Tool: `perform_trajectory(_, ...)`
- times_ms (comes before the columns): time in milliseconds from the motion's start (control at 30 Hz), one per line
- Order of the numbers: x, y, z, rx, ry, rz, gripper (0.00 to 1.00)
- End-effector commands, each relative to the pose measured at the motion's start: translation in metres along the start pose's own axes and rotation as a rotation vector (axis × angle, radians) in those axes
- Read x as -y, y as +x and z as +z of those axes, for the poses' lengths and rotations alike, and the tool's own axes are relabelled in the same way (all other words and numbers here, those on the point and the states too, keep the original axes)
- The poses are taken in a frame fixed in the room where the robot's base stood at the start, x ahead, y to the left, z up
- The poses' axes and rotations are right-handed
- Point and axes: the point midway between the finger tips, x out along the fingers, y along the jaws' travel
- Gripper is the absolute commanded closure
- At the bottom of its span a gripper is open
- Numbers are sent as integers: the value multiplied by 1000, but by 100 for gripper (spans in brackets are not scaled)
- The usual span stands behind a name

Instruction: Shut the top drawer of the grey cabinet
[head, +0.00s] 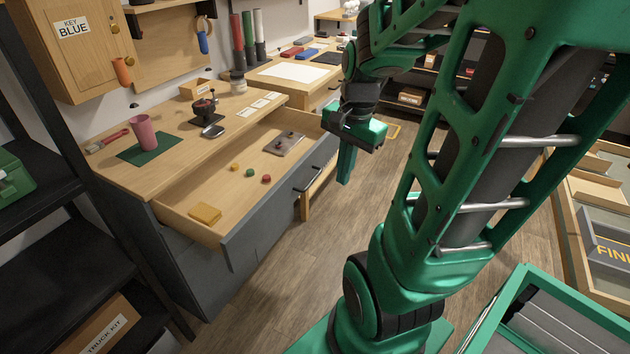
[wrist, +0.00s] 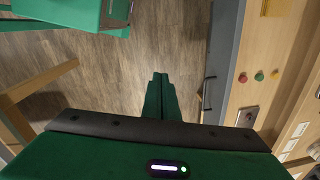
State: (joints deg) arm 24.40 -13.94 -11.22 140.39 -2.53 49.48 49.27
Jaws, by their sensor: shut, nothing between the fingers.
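The grey cabinet (head: 182,262) stands at the left in the head view under a wooden worktop. Its top drawer (head: 240,240) is pulled far out, with a grey front and a dark bar handle (head: 312,178). Inside lie a yellow block (head: 205,213), several small coloured knobs and a grey plate (head: 284,143). My gripper (head: 344,178) is shut and empty, pointing down beyond the drawer front, just right of the handle. In the wrist view, my gripper's closed fingers (wrist: 160,78) are over the floor, apart from the drawer front (wrist: 222,70) and its handle (wrist: 208,92).
On the worktop (head: 105,175) stand a pink cup (head: 143,132) on a green mat and a dark joystick-like device (head: 204,105). A black shelf (head: 75,262) is at the left. The wooden floor (head: 285,290) before the drawer is clear. A case (head: 590,245) stands at the right.

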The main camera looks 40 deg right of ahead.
Motion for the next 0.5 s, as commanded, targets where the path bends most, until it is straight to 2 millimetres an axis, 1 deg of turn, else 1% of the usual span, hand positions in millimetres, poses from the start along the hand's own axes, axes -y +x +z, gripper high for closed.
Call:
perform_trajectory(33, 8, 6, -10, 6, 113, -8, 100)
perform_trajectory(100, 21, 13, -24, 15, 283, -29, 100)
perform_trajectory(300, 53, 37, -64, 68, 766, -83, 100)
perform_trajectory(400, 65, 48, -81, 104, 976, -104, 100)
perform_trajectory(500, 73, 57, -95, 136, 1142, -118, 100)
